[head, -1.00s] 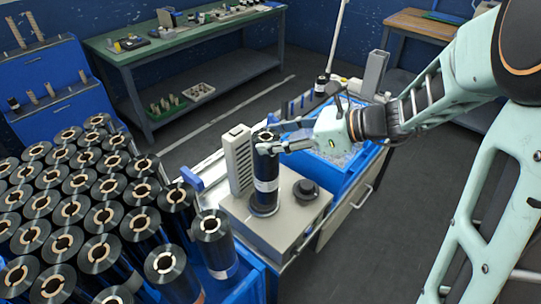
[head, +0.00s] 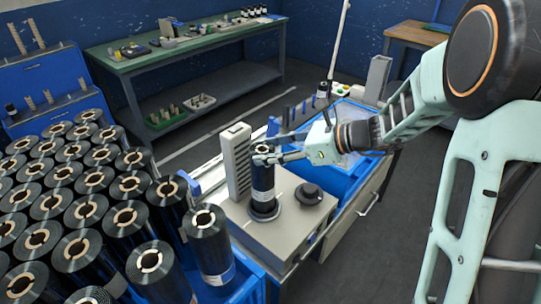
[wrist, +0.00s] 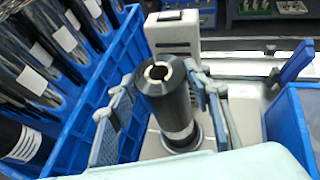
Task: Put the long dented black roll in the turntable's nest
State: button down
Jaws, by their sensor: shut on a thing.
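A long black roll (head: 262,180) with a pale label band and a hollow pale core stands upright on the round turntable nest (head: 264,213), on top of a grey box-shaped machine. My gripper (head: 264,151) is around the roll's upper part, with one finger on each side, shut on it. The wrist view shows the same roll (wrist: 172,100) between the two fingers, its lower end at the round ring (wrist: 182,138). I cannot make out a dent, nor whether the roll is fully seated.
A blue crate (wrist: 103,118) full of upright black rolls stands close on the left. A grey slotted tower (head: 237,160) stands just behind the roll. A dark round knob (head: 308,194) sits to its right on the machine. A blue bin (head: 347,118) lies beyond, under my arm.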

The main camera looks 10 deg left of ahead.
jog(key=shift+r, duration=0.15)
jog(key=c, duration=1)
grip_release()
jog(key=shift+f, duration=0.2)
jog(key=shift+r, duration=0.15)
jog(key=shift+d+r, duration=0.1)
jog(key=shift+d, duration=0.15)
jog(key=v, duration=1.1)
jog(key=shift+s+d+r, duration=0.1)
jog(key=shift+d, duration=0.15)
